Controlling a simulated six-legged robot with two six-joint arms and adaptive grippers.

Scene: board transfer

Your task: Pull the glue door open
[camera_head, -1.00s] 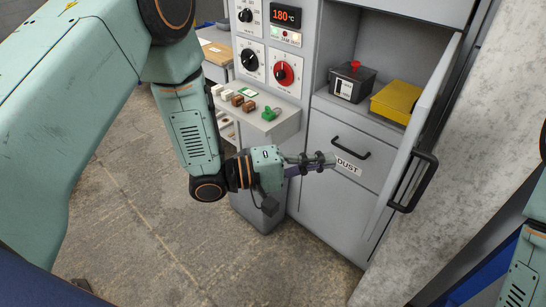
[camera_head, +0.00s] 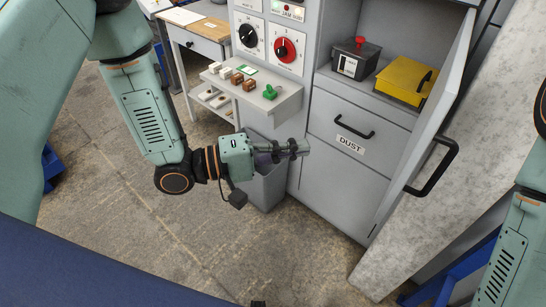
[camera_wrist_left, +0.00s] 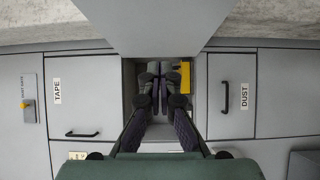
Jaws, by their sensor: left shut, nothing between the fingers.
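The cabinet door (camera_head: 447,105) stands open at the right of the cabinet, swung outward, with a black bar handle (camera_head: 436,167). No label shows on it, so I cannot read the word glue. Behind it is an open compartment (camera_head: 397,20). In the wrist view the door (camera_wrist_left: 165,25) spreads across the top middle. My left gripper (camera_head: 304,148) is shut and empty, in front of the cabinet, left of the DUST drawer (camera_head: 352,146) and apart from the door handle. It also shows in the wrist view (camera_wrist_left: 160,72). My right gripper is out of frame.
A black box with a red knob (camera_head: 355,58) and a yellow case (camera_head: 404,80) sit in the open compartment. A control shelf (camera_head: 262,100) with switches juts out at the left. A pale slab (camera_head: 425,215) leans at the right. The floor in front is clear.

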